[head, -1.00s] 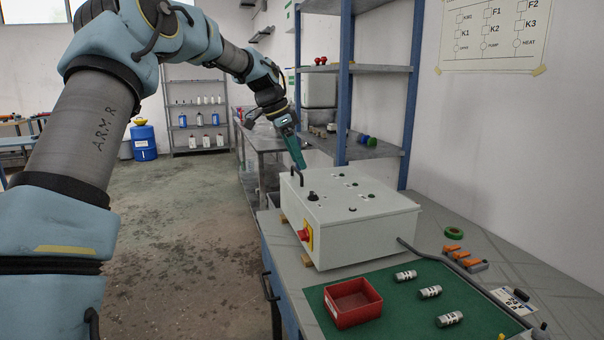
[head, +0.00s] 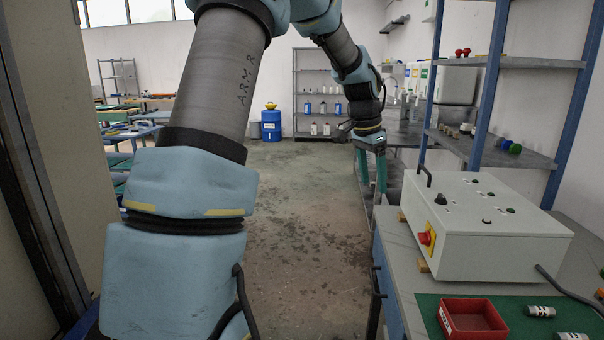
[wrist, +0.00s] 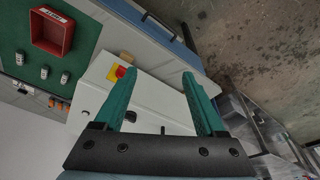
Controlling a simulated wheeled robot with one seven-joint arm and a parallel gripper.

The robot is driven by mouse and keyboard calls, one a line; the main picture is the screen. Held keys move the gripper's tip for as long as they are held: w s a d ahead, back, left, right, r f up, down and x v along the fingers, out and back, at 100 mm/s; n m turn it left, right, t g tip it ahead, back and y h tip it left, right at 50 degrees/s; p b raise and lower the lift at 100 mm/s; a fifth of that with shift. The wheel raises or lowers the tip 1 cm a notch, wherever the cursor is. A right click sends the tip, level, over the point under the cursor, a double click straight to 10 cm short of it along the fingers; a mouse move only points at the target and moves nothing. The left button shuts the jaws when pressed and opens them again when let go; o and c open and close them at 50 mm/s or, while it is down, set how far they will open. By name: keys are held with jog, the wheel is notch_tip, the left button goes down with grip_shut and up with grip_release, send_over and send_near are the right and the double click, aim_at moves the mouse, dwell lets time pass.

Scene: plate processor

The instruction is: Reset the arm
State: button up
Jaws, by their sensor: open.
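My gripper (head: 372,178) hangs at the end of my arm, left of the white control box (head: 490,225), in the head view. Its two green fingers are apart with nothing between them. In the wrist view my gripper (wrist: 160,90) also shows open and empty, with the control box (wrist: 150,95) lying below and behind the fingers. The box has a red knob on a yellow plate (head: 427,239) on its side and small knobs on top.
The workbench carries a green mat (head: 430,305), a red bin (head: 470,320) and metal cylinders (head: 540,311). A blue-framed shelf (head: 480,100) stands behind the box. The floor (head: 300,230) left of the bench is clear. A blue drum (head: 271,125) stands far back.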

jog(key=s+a+f+n, duration=0.2)
jog(key=s+a+n, duration=0.2)
jog(key=s+a, duration=0.2)
jog(key=s+a+f+n+y, duration=0.1)
jog(key=s+a+f+n, duration=0.2)
jog(key=s+a, duration=0.3)
jog(key=s+a+f+n+y, duration=0.1)
jog(key=s+a+f+n, duration=0.2)
jog(key=a, duration=1)
jog(key=s+n, duration=0.2)
jog(key=s, duration=0.1)
jog(key=shift+a+t, duration=0.2)
jog(key=shift+t, duration=0.2)
jog(key=shift+c, duration=0.4)
